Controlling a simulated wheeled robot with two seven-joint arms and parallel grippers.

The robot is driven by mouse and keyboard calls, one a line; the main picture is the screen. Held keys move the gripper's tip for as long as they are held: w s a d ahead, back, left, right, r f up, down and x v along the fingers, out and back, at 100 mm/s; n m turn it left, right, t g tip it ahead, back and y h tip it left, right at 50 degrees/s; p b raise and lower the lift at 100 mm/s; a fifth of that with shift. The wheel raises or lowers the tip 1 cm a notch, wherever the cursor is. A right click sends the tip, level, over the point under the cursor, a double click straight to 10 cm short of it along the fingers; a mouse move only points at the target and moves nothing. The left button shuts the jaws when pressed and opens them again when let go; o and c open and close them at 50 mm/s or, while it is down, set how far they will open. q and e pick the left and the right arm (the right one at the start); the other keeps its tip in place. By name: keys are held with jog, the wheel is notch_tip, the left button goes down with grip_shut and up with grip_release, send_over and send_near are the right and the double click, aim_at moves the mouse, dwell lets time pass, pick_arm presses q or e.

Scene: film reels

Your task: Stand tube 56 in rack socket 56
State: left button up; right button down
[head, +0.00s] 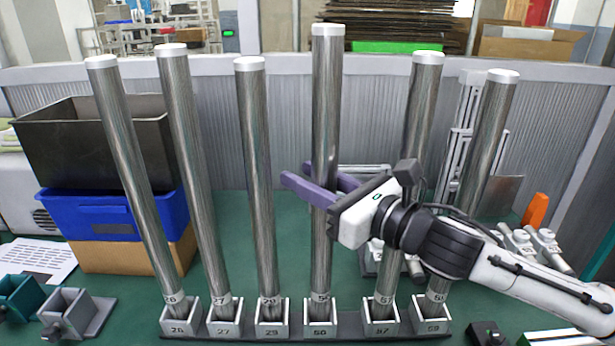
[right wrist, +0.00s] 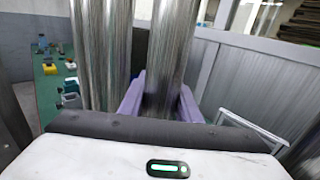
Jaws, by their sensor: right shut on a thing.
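Tube 56 (head: 325,110) is a tall brushed-metal tube with a white cap and a small label band near its foot. It stands nearly upright in the head view, its foot within the outline of rack socket 56 (head: 320,331), fourth from the left. I cannot tell whether it rests on the socket's floor. My right gripper (head: 318,188) is shut on the tube below mid-height, with purple fingers on either side. In the right wrist view the tube (right wrist: 172,50) runs up between the fingers (right wrist: 162,98). My left gripper is not in view.
Several similar tubes stand in neighbouring sockets, including one close on the left (head: 255,160) and one close on the right (head: 420,120), behind my right wrist. A black bin (head: 95,140) on a blue crate (head: 110,215) stands at left. Small grey fixtures (head: 75,312) lie front left.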

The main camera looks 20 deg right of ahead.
jog(key=shift+f+b, duration=0.3)
jog(key=shift+f, duration=0.1)
jog(key=c, duration=1.6)
grip_release()
jog(key=b+v, duration=0.6)
jog(key=v, duration=0.5)
jog(key=shift+f, duration=0.1)
jog(key=shift+s, duration=0.1)
